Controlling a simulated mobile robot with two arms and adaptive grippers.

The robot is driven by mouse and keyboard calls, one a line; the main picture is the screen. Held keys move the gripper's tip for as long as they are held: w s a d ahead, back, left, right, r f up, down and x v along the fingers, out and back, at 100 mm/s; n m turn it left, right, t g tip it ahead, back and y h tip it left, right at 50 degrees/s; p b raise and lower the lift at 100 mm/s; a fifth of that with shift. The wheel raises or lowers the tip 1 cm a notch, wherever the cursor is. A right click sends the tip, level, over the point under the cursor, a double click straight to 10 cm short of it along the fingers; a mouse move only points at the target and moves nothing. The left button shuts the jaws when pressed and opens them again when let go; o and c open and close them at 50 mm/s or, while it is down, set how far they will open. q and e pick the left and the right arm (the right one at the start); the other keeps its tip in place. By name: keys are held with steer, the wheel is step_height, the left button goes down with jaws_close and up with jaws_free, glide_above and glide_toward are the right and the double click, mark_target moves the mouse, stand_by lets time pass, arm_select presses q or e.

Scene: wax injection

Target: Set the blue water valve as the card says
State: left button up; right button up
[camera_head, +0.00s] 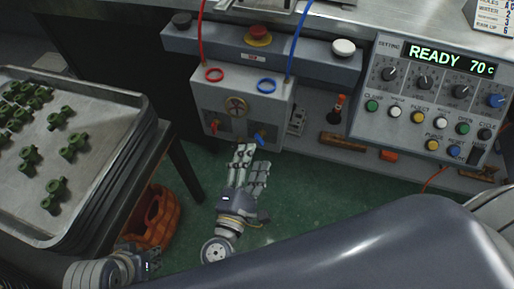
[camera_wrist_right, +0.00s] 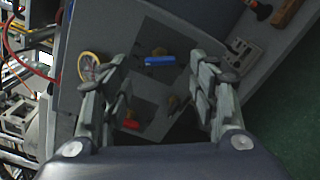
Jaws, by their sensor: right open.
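The blue water valve (camera_head: 260,138) is a small blue lever at the lower right front of the light grey valve box (camera_head: 225,102). In the right wrist view the blue lever (camera_wrist_right: 160,61) lies crosswise, between and beyond the fingertips. My right gripper (camera_head: 252,160) is open and empty just below and in front of the lever; I see no contact. In its own view, the right gripper (camera_wrist_right: 160,78) has its fingers spread. A card (camera_head: 492,14) is at the top right, cut off, its text mostly too small to read. My left gripper (camera_head: 138,262) is at bottom left, partly hidden.
A red lever (camera_head: 214,126) sits left of the blue one, with a round gauge (camera_head: 236,106) above. Red and blue hoses rise from the box. A control panel (camera_head: 430,95) reads READY 70 c. A metal tray (camera_head: 95,165) of green parts stands left, above an orange basket (camera_head: 160,218).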

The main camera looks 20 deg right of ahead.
steer(key=v, duration=0.7)
steer(key=shift+s+f, duration=0.1)
